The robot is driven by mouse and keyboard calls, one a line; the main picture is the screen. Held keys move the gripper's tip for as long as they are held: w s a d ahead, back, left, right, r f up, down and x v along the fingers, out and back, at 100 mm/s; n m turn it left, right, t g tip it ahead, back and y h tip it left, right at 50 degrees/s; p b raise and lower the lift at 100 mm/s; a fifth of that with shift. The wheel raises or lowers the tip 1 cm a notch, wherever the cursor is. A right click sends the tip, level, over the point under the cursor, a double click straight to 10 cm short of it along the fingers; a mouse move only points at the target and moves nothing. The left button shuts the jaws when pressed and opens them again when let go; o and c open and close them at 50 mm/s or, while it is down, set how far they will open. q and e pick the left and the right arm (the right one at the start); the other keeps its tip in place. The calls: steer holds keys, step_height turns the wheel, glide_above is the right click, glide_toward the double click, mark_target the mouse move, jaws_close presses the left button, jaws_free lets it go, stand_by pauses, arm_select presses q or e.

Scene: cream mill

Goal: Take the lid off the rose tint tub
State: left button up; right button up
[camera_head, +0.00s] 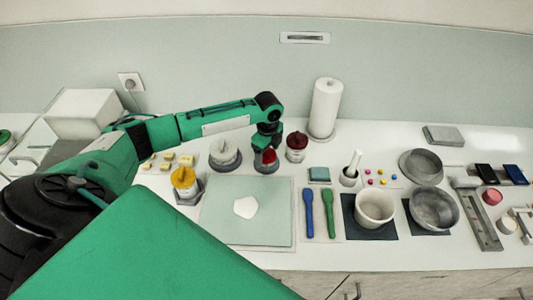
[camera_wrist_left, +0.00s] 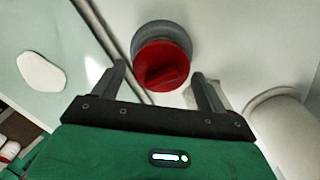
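The tub with a bright red lid (camera_head: 266,157) stands behind the cutting-mat area, partly hidden by my left gripper (camera_head: 267,142). I take it for the rose tint tub. In the left wrist view its round red lid (camera_wrist_left: 161,66) has a raised bar grip across the top, with a grey rim behind it. My left gripper (camera_wrist_left: 158,72) is open, its fingers apart on either side of the lid in that view. It points down over the tub; I cannot tell whether it touches the lid. My right gripper is not in view.
A dark-red-lidded tub (camera_head: 297,142) stands close at the right. A white-lidded tub (camera_head: 224,151) stands at the left, a yellow-lidded one (camera_head: 184,177) nearer. A paper roll (camera_head: 326,106) stands behind. The green mat (camera_head: 270,228) in front bears only a white patch.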

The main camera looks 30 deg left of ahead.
mark_target(268, 151)
arm_select(q)
steer(key=c, duration=0.6)
steer(key=shift+r, duration=0.1)
steer(key=shift+r+b, duration=1.6)
steer(key=shift+r, duration=9.05)
steer(key=shift+r+p, duration=0.25)
steer(key=shift+p, duration=0.1)
steer(key=shift+r, duration=0.1)
steer(key=shift+c, duration=0.2)
